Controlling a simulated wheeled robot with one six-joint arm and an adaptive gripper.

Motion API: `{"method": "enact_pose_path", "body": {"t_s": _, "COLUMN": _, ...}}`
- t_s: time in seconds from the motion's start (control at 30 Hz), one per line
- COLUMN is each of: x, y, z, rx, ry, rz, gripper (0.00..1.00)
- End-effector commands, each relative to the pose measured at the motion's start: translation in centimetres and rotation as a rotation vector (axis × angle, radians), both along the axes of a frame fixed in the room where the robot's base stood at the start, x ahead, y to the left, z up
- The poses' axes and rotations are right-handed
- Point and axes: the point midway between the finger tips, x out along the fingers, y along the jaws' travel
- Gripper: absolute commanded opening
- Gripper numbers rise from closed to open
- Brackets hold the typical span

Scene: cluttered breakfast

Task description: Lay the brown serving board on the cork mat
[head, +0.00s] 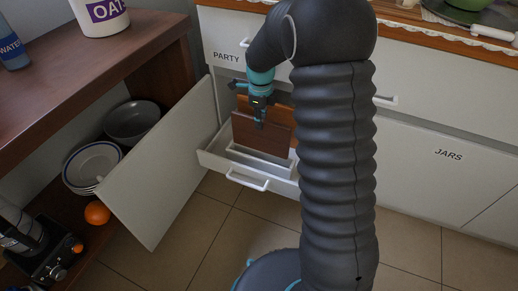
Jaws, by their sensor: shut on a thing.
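A dark brown board (247,133) stands upright in the open white drawer (212,157). My gripper (259,119) points down at its top edge and is shut on it, with one finger in front of the board. A lighter orange-brown board (283,112) stands close behind it, and I cannot tell whether the two touch. My arm hides the right end of the drawer. I see no cork mat in this view.
An open cabinet door (160,165) stands left of the drawer. The shelves beyond hold stacked plates (88,163), a grey bowl (132,122) and an orange (97,213). A wooden worktop (455,35) runs along the upper right. The tiled floor in front is clear.

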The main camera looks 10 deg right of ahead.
Motion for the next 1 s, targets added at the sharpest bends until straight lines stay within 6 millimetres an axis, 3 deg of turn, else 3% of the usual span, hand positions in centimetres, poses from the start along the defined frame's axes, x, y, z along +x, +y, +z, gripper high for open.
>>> {"method": "enact_pose_path", "body": {"t_s": 1.0, "x": 0.0, "y": 0.0, "z": 4.1, "rx": 0.000, "ry": -0.001, "rz": 0.000, "gripper": 0.00}}
